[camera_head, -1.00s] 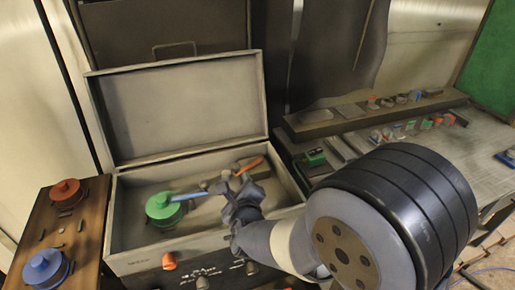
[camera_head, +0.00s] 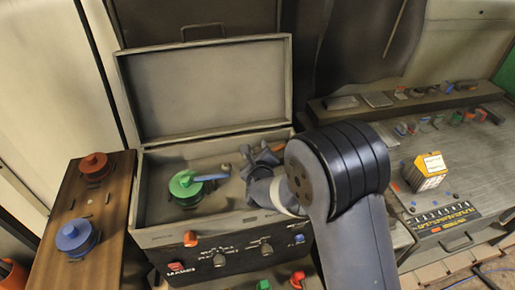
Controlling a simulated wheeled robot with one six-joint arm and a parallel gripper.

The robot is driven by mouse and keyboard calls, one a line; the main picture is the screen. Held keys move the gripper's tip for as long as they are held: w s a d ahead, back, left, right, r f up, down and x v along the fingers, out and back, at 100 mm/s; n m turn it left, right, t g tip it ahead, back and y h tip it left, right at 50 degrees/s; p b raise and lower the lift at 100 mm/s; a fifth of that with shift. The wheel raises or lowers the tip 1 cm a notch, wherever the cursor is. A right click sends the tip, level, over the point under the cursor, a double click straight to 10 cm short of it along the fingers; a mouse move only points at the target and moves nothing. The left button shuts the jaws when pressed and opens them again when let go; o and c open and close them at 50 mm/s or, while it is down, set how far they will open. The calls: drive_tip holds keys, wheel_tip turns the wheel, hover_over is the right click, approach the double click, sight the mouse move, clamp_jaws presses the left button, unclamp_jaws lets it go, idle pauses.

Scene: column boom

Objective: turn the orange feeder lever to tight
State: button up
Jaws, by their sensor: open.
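An open grey box (camera_head: 140,200) with its lid raised stands in the middle of the head view. Inside it, a green round knob (camera_head: 184,184) carries a blue lever (camera_head: 210,177) that points right. My gripper (camera_head: 258,154) is over the right part of the box interior, right of the blue lever's tip, with its jaws open. A small orange bit (camera_head: 279,146), apparently the end of the orange lever, shows at the gripper's right edge. The rest of that lever is hidden behind my gripper, so its angle and any contact cannot be told.
The box front carries an orange knob (camera_head: 190,239) and other switches. On the left, a wooden board (camera_head: 95,222) holds a red spool (camera_head: 95,165) and a blue spool (camera_head: 77,237). On the right bench, a yellow-and-white block (camera_head: 427,170) stands beside several small parts.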

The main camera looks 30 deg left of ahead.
drive_tip(key=shift+w+a+f, duration=0.15)
drive_tip(key=shift+w+a, duration=0.1)
drive_tip(key=shift+w, duration=0.15)
drive_tip(key=shift+c, duration=0.6)
clamp_jaws()
